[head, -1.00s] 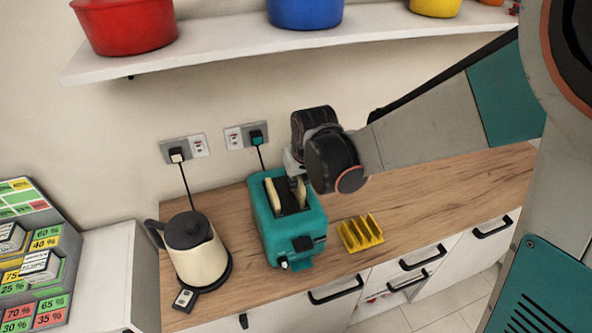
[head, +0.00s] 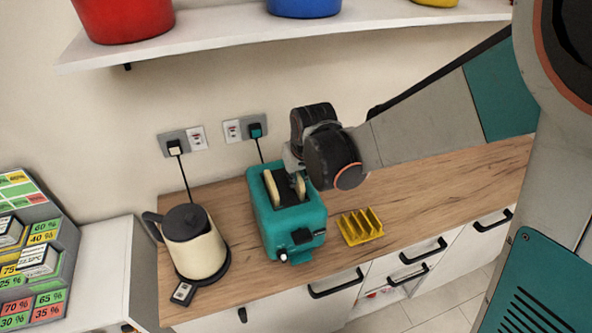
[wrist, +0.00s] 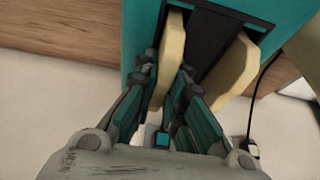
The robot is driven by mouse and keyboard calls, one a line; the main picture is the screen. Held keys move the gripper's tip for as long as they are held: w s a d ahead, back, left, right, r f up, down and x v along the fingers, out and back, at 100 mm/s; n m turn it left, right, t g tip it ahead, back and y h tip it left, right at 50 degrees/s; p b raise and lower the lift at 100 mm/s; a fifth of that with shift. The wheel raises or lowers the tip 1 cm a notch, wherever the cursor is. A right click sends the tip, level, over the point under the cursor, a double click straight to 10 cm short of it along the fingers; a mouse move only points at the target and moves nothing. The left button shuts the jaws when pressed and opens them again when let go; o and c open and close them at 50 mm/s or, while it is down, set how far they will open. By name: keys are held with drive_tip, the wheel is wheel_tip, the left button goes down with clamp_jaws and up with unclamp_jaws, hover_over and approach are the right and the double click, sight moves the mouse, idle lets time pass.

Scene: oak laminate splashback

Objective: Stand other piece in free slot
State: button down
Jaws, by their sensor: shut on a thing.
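The teal toaster (head: 275,230) stands on the wooden worktop with two pale bread slices upright in its slots. The left slice (head: 272,188) stands free in the head view; it shows on the right in the wrist view (wrist: 237,68). My gripper (head: 297,178) is over the other slice (head: 301,187), the right one in the head view. In the wrist view my gripper (wrist: 168,78) is shut on that slice (wrist: 173,45), one finger on each side, and the slice's lower part is inside the toaster. The yellow rack (head: 361,227) stands right of the toaster, with no slice visible in it.
A cream kettle (head: 200,250) stands left of the toaster. A shelf (head: 200,54) with pots runs above, and wall sockets (head: 245,128) with plugged cords are behind. The worktop (head: 440,187) right of the rack is clear.

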drive_tip(key=c, duration=1.6)
unclamp_jaws()
drive_tip(key=shift+s+d+f, duration=0.1)
drive_tip(key=shift+s+f, duration=0.2)
drive_tip(key=shift+f, duration=0.05)
drive_tip(key=shift+w+f, duration=0.15)
drive_tip(key=shift+w, duration=0.1)
drive_tip(key=shift+s, duration=0.1)
drive_tip(key=shift+r, duration=0.3)
drive_tip(key=shift+r+p, duration=2.55)
drive_tip(key=shift+r, duration=0.9)
